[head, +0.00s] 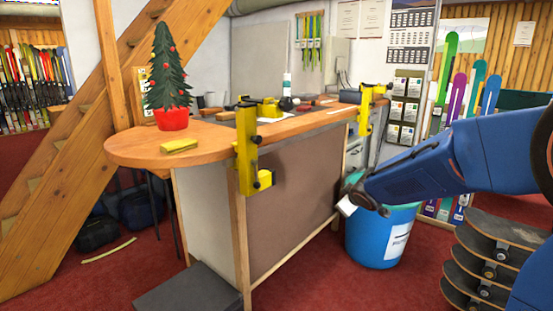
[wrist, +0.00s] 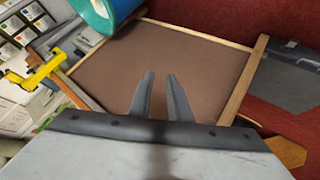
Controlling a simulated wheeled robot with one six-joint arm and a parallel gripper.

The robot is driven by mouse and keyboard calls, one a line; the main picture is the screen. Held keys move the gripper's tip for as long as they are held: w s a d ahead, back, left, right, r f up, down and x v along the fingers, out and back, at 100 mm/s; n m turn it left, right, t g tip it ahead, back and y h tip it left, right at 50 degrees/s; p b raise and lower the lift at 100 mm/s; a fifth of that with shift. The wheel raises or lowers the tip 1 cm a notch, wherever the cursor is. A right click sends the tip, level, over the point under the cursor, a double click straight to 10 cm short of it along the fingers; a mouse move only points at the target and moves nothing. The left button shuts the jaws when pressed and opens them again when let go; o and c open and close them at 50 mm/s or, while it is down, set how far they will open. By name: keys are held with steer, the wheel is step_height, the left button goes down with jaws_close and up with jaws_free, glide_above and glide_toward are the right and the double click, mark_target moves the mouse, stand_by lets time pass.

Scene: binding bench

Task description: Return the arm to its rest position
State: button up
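My blue arm (head: 430,172) reaches in from the right in the head view. Its end hangs beside the bench, in front of the blue bin's rim, and the fingers cannot be made out there. In the wrist view my gripper (wrist: 161,75) shows two dark fingers with a gap between them. Nothing is between them. Behind them is the brown panel (wrist: 195,62) of the bench, which also shows in the head view (head: 292,204). The fingers look apart from it.
A blue bin (head: 378,238) stands below my arm's end. Stacked skateboards (head: 500,235) stand at the right. The wooden bench top (head: 220,138) holds a small tree (head: 168,75), a yellow block (head: 179,146) and tools. Yellow clamps (head: 247,150) jut from its edge. Red carpet lies in front.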

steer(key=s+d+r+m+g+h, duration=0.1)
steer(key=s+d+m, duration=0.15)
steer(key=s, duration=0.45)
steer(key=s+d+r+m+g, duration=0.1)
steer(key=s+d, duration=0.2)
steer(key=s, duration=0.4)
steer(key=s+d+r+m+h, duration=0.1)
steer(key=s+d+r+m, duration=0.1)
steer(key=s, duration=0.5)
steer(key=s+a+f+m+g, duration=0.1)
steer(key=s+f, duration=0.1)
steer(key=s, duration=0.9)
steer(key=s+a+f+m+g+y, duration=0.1)
steer(key=s+f+m+g, duration=0.1)
steer(key=s, duration=1)
steer(key=shift+s+f+g+y, duration=0.3)
steer(key=shift+f, duration=0.15)
